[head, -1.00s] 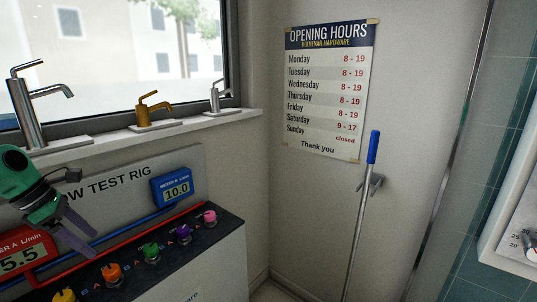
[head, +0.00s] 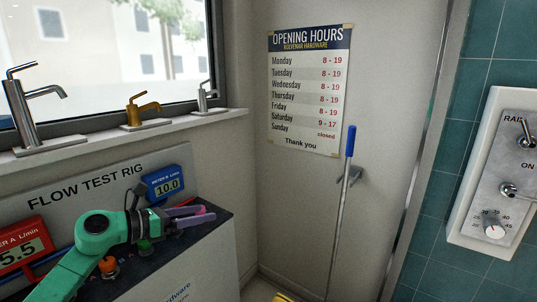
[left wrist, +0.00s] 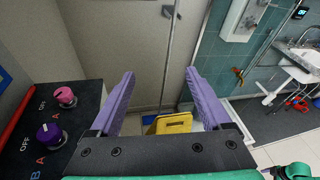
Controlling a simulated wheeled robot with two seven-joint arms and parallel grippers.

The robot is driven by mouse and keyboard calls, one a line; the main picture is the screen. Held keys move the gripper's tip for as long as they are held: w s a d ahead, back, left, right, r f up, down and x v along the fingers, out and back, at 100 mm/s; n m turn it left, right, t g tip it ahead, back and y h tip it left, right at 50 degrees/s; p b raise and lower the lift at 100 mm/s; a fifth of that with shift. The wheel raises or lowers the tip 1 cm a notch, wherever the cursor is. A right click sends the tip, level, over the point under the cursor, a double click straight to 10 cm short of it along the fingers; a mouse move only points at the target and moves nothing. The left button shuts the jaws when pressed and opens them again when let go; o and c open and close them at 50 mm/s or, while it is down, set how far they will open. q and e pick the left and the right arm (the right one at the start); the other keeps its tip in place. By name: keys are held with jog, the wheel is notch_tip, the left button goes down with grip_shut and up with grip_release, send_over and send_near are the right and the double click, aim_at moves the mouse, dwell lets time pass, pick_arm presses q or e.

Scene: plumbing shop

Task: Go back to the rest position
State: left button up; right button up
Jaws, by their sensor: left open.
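My left gripper (head: 188,217) reaches in from the lower left in the head view, over the right end of the flow test rig (head: 85,185). Its purple fingers are apart with nothing between them in the left wrist view (left wrist: 160,100). The pink knob (left wrist: 65,97) and purple knob (left wrist: 49,135) stand to the left of the fingers in the left wrist view, apart from them. In the head view my arm hides some of the rig's knobs; an orange knob (head: 108,265) shows beside it.
Three taps stand on the window sill (head: 90,150). A blue-handled pole (head: 342,210) leans at the wall under the opening hours sign (head: 308,95). A shower panel (head: 500,180) hangs on the right wall. A yellow object (left wrist: 174,123) shows low beyond my left fingers.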

pick_arm(q)
jog(key=s+a+f+n+t+y, duration=0.2)
jog(key=s+a+f+n+y, duration=0.3)
jog(key=n, duration=1.2)
jog(key=s+a+f+n+t+y, duration=0.25)
jog(key=f+n+y, duration=0.55)
jog(key=n, duration=0.8)
jog(key=s+d+f+n+g+h, duration=0.1)
jog(key=s+f+n+g, duration=0.3)
jog(key=s+f+g, duration=0.5)
jog(key=s+d+f+n+g+h, duration=0.15)
jog(key=s+f+n, duration=0.4)
jog(key=s, duration=0.75)
notch_tip(320, 180, down, 25)
jog(key=s+m+g, duration=0.1)
jog(key=s+g, duration=0.1)
jog(key=s, duration=0.1)
jog(key=s+a+f+g, duration=0.1)
jog(key=s+a+f, duration=0.1)
jog(key=s+f, duration=1.1)
jog(key=shift+s+a+y, duration=0.35)
jog(key=shift+s, duration=0.9)
